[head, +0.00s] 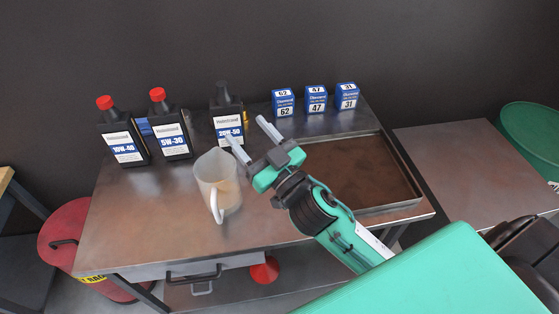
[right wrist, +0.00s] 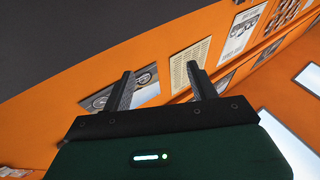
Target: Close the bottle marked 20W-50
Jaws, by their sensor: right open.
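The black bottle marked 20W-50 (head: 226,108) stands upright at the back of the metal workbench. Its neck is dark and shows no red cap. My right gripper (head: 249,131) is open and empty, in front of and to the right of the bottle. The right wrist view shows its two fingers (right wrist: 163,90) apart with nothing between them; the bottle is not in that view. My left gripper is not in view.
Red-capped bottles 10W-40 (head: 122,145) and 5W-30 (head: 171,137) stand to the left. A translucent jug (head: 213,172) is in front of the 20W-50 bottle. Blue boxes (head: 315,99) stand behind a shallow tray (head: 412,204) on the right. The front left of the bench is clear.

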